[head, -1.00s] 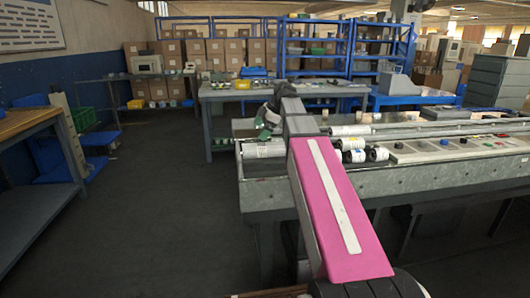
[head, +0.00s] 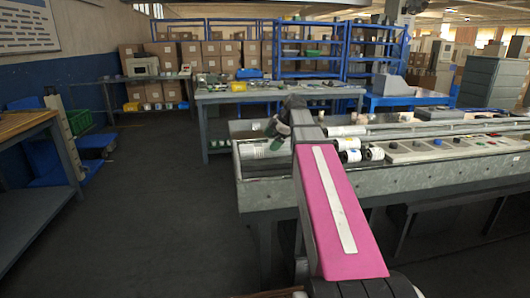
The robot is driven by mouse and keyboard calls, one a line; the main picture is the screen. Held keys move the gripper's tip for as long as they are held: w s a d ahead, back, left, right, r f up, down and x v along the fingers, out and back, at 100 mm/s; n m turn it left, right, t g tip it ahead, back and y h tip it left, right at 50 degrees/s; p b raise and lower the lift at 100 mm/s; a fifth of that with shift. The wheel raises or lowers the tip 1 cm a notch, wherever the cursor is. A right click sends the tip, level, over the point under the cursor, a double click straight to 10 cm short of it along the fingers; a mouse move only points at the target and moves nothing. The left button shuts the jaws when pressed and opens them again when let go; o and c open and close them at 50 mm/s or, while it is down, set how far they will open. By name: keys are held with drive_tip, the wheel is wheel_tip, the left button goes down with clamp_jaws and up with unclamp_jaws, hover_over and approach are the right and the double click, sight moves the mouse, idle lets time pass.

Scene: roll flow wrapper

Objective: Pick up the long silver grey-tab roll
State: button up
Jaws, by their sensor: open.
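A long pale silver roll (head: 252,149) lies at the left end of the machine bed, partly hidden by my gripper and arm. Any grey tab on it is too small to make out. Another long light roll (head: 346,131) lies further right, just beyond my arm. My gripper (head: 272,138) is over the right part of the left roll, small and partly hidden by my own wrist. It is open, and no roll shows between its fingers. I cannot tell whether it touches the roll.
Short white rolls with dark ends (head: 373,153) sit right of my arm, beside a control panel with buttons (head: 440,143). The machine's metal side wall (head: 450,172) runs across the front. A workbench (head: 230,95) stands behind. The floor at left (head: 150,210) is clear.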

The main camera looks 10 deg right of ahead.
sight(268, 144)
drive_tip(key=x, duration=0.5)
drive_tip(key=shift+s+f, duration=0.1)
drive_tip(key=c, duration=1.6)
